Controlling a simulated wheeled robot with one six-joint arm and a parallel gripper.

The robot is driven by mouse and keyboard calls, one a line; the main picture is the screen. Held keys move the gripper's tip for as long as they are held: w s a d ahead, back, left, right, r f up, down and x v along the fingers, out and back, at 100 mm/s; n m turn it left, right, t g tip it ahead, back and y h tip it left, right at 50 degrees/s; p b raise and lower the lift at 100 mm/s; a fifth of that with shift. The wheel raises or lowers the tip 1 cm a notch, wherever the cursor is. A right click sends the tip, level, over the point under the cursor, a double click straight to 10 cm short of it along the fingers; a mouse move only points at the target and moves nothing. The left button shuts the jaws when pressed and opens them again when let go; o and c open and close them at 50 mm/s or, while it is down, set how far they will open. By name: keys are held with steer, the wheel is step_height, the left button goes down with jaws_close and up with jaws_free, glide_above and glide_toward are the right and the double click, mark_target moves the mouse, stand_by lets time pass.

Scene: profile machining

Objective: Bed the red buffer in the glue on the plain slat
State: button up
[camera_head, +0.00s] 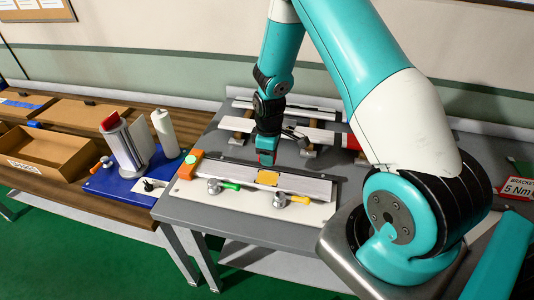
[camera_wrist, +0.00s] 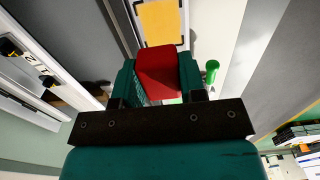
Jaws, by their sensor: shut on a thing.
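My gripper (camera_head: 266,152) is shut on the red buffer (camera_wrist: 158,70), which shows between both fingers in the wrist view. In the head view only a small red part of the buffer shows at the fingertips. The plain slat (camera_head: 220,170) lies on a white base plate on the grey table. The glue patch also shows in the wrist view (camera_wrist: 160,22), beyond the buffer. The buffer is held above the slat and appears apart from the glue.
A green-handled clamp (camera_head: 230,186) and a yellow-handled clamp (camera_head: 299,199) stand along the slat's front. An orange block (camera_head: 190,165) is at its left end. Another slat (camera_head: 235,123) on brown supports lies behind. A blue board (camera_head: 110,182) with cylinders stands left.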

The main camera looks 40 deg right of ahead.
mark_target(269, 178)
steer(key=shift+f+b, duration=2.65)
steer(key=shift+f, duration=0.75)
steer(key=shift+s+f+b, duration=0.1)
steer(key=shift+f+b, duration=0.4)
steer(key=shift+f, duration=0.2)
steer(key=o, duration=1)
step_height(269, 178, up, 18)
steer(key=b, duration=0.3)
steer(key=shift+f, duration=0.25)
steer(key=s+a+r+y, duration=0.1)
steer(key=s+a+r, duration=0.25)
steer(key=a, duration=0.35)
steer(key=s+a+r+y, duration=0.1)
steer(key=s+a+r, duration=0.1)
steer(key=s+a, duration=0.3)
steer(key=s+a+r+y+b, duration=0.1)
steer(key=s+a+r+y, duration=0.1)
steer(key=s+a, duration=0.8)
steer(key=s+r, duration=0.1)
steer(key=s, duration=0.2)
steer(key=shift+s+a+r+m, duration=0.15)
steer(key=shift+a+r+m, duration=0.05)
steer(key=shift+a+m, duration=0.15)
